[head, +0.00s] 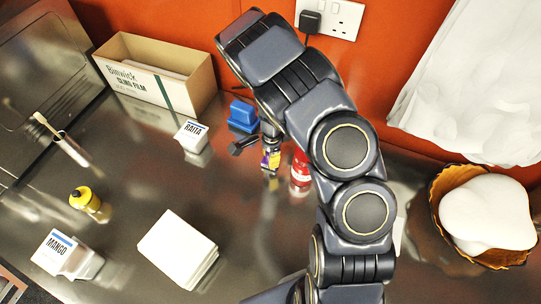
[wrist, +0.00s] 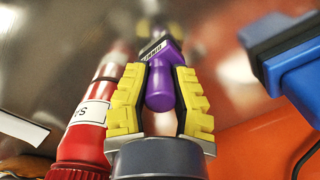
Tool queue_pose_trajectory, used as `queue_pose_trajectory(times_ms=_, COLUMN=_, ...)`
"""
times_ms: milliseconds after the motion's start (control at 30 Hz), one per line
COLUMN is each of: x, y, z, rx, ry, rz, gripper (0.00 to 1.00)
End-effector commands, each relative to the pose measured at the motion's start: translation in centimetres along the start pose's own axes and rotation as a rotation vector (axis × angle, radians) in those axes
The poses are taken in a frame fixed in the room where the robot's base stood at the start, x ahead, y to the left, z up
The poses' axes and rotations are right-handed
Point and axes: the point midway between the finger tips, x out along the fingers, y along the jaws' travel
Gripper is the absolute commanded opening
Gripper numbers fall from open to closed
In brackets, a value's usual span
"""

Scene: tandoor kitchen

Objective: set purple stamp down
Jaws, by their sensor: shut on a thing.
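The purple stamp (wrist: 160,88) has a rounded purple handle and a pale label band at its far end. My gripper (wrist: 162,76) is shut on the handle, with a yellow ribbed finger on each side. In the head view the stamp (head: 265,161) shows small below my arm, at the back middle of the steel counter. My gripper there (head: 271,155) is small and partly hidden by my arm. I cannot tell whether the stamp's foot touches the counter.
A red bottle (wrist: 83,135) stands close left of my gripper in the wrist view. A blue object (wrist: 302,72) is at right. The counter (head: 135,185) also holds a RAITA tub (head: 191,134), a film box (head: 190,92), a yellow bottle (head: 85,199) and white stacked sheets (head: 178,248).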

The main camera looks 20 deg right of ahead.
Motion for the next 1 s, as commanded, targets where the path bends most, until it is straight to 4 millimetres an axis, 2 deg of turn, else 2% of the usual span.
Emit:
queue_pose_trajectory(times_ms=200, x=0.3, y=0.0, z=0.0, rx=0.000, ry=-0.001, rz=0.000, gripper=0.00)
queue_pose_trajectory(times_ms=233, x=0.2, y=0.0, z=0.0, rx=0.000, ry=0.000, rz=-0.001, gripper=0.35)
queue_pose_trajectory(times_ms=267, x=0.2, y=0.0, z=0.0, rx=0.000, ry=0.000, rz=-0.001, gripper=0.42)
queue_pose_trajectory(times_ms=667, x=-0.1, y=0.0, z=0.0, rx=-0.001, ry=0.001, rz=0.000, gripper=0.42)
queue_pose_trajectory(times_ms=767, x=-1.2, y=-0.1, z=0.0, rx=-0.001, ry=0.000, rz=-0.002, gripper=0.42)
queue_pose_trajectory(times_ms=1000, x=-5.8, y=-0.2, z=-0.1, rx=-0.001, ry=0.004, rz=-0.007, gripper=0.42)
